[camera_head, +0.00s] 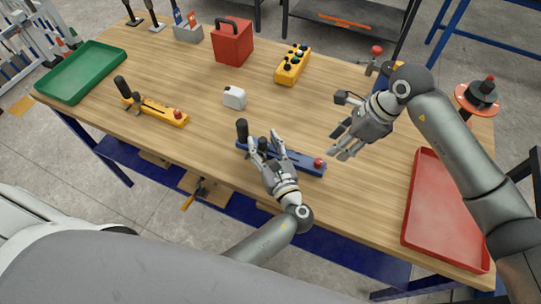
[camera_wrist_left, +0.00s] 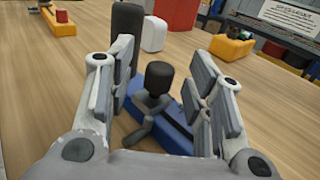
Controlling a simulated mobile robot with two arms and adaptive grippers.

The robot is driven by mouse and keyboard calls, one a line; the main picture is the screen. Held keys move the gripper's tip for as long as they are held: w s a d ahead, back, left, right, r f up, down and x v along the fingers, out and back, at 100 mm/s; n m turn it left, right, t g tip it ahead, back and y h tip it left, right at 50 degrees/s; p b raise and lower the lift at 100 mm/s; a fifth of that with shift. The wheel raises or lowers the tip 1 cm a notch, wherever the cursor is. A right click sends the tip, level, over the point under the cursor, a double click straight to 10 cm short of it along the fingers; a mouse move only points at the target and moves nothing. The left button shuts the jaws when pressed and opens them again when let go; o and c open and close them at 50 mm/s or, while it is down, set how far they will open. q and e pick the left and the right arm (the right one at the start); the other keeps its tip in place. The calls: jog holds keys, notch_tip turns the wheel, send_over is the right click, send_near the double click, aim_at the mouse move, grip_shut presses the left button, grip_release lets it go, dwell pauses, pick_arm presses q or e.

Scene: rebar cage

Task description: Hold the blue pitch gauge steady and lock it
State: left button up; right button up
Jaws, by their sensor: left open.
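The blue pitch gauge (camera_head: 300,162) lies on the wooden table near its front edge. It has a tall black handle (camera_head: 242,130) at its left end and a red knob (camera_head: 318,163) at its right end. My left gripper (camera_head: 262,145) is open over the gauge's left part. In the left wrist view the blue bar (camera_wrist_left: 172,130) and a small black knob (camera_wrist_left: 159,77) show between the open fingers, with the tall black handle (camera_wrist_left: 127,40) behind. I cannot tell whether any finger touches. My right gripper (camera_head: 345,140) has its fingers spread, empty, above the table right of the gauge.
A yellow gauge (camera_head: 160,110) lies to the left, near a green tray (camera_head: 75,88). A white block (camera_head: 234,97), a red box (camera_head: 232,42) and a yellow button box (camera_head: 293,66) stand behind. A red tray (camera_head: 425,200) is at the right.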

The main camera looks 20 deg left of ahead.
pick_arm(q)
jog(key=shift+w+a, duration=0.4)
jog(key=shift+w, duration=0.05)
grip_shut()
pick_arm(e)
jog(key=shift+o, duration=0.7)
